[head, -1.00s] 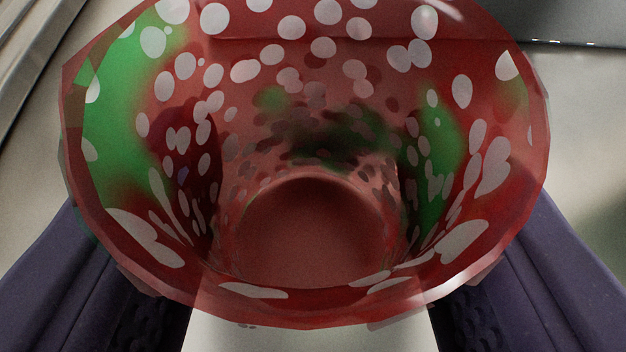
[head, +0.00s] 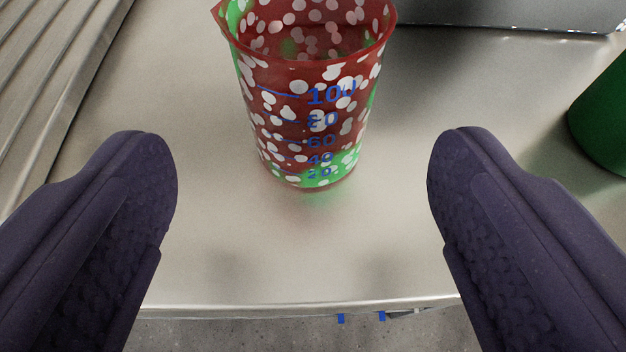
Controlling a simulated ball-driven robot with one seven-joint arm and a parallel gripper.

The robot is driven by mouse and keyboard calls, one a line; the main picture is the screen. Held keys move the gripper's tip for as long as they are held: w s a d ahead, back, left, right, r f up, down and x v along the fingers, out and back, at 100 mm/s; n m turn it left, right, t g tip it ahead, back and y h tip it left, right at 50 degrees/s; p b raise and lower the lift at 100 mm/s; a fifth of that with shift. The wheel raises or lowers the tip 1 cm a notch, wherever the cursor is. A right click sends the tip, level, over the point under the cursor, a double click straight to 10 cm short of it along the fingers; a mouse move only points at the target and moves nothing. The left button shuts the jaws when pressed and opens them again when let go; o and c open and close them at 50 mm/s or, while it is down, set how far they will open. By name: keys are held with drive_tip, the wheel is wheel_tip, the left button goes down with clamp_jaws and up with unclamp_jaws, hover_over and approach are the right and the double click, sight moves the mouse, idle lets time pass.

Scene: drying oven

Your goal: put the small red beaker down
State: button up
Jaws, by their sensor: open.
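The small red beaker (head: 312,95) stands upright on the metal worktop (head: 230,250), in the upper middle of the head view. It is see-through red with white spots, green patches and blue volume marks, and its spout points to the upper left. My gripper (head: 302,160) is open and empty, with one dark purple finger on each side of the picture. The fingers are apart from the beaker, which stands beyond them with a clear gap.
A green round object (head: 602,118) stands at the right edge, partly cut off. A grey panel (head: 510,12) lies at the back right. A ridged metal surface (head: 50,70) is at the upper left. The worktop's front edge runs below the beaker, with floor (head: 250,335) beyond it.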

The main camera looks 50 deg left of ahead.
drive_tip(key=shift+s+d+r, duration=0.15)
drive_tip(key=shift+s+d, duration=0.15)
drive_tip(key=shift+d, duration=0.05)
